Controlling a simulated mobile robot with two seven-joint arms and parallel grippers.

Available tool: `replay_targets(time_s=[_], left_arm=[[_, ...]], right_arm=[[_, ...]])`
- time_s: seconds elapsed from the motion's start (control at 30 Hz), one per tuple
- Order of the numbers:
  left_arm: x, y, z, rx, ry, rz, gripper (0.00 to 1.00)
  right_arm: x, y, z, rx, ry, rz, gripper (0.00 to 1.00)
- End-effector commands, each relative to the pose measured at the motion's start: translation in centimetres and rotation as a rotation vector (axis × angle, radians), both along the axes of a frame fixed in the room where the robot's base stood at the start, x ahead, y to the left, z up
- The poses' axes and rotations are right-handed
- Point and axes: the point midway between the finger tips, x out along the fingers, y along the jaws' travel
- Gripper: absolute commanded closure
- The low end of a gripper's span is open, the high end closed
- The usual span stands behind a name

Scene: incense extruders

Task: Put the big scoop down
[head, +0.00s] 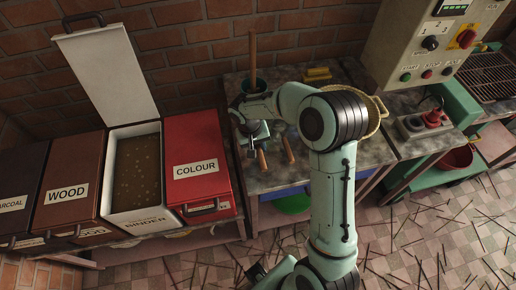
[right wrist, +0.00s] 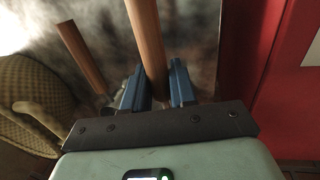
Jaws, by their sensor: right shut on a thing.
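My right gripper (head: 254,133) is over the left part of the worktable, just right of the red COLOUR bin. In the right wrist view, its blue fingers (right wrist: 158,88) are shut on the wooden handle of the big scoop (right wrist: 147,35). In the head view the scoop's handle (head: 262,160) points toward the front edge; its bowl is mostly hidden by my gripper. I cannot tell whether the scoop touches the tabletop. A second wooden handle (head: 288,146) lies to its right, apart from it; it also shows in the right wrist view (right wrist: 80,57). My left gripper is not in view.
The worktable (head: 300,180) has bare room at its front. A woven basket (head: 375,110) stands to the right, partly behind my arm. The open BINDER bin (head: 113,220) and red COLOUR bin (head: 195,150) are at left. A dark pot (head: 252,86) and yellow blocks (head: 318,75) are behind.

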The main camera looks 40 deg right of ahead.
Motion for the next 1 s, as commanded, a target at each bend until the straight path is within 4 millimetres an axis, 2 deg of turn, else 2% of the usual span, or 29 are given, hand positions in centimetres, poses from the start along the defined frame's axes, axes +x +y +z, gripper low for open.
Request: replay_targets(time_s=[0.1, 0.47, 0.5, 0.57, 0.87, 1.0], left_arm=[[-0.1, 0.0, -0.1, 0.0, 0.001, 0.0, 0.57], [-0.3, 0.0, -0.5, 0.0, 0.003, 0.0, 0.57], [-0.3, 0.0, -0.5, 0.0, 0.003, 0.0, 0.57], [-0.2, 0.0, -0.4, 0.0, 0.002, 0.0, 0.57], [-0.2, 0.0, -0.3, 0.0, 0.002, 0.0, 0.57], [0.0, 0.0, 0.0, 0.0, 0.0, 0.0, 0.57]], right_arm=[[0.0, 0.0, -1.3, 0.001, 0.0, 0.0, 1.0], [0.0, 0.0, -1.7, 0.0, -0.001, 0.0, 1.0], [0.0, 0.0, -1.6, 0.001, 0.0, 0.0, 0.64], [0.0, 0.0, -1.6, 0.001, 0.0, 0.0, 0.48], [0.0, 0.0, -1.4, 0.0, -0.001, 0.0, 0.48], [0.2, 0.2, -0.2, -0.001, -0.004, 0.0, 0.48]])
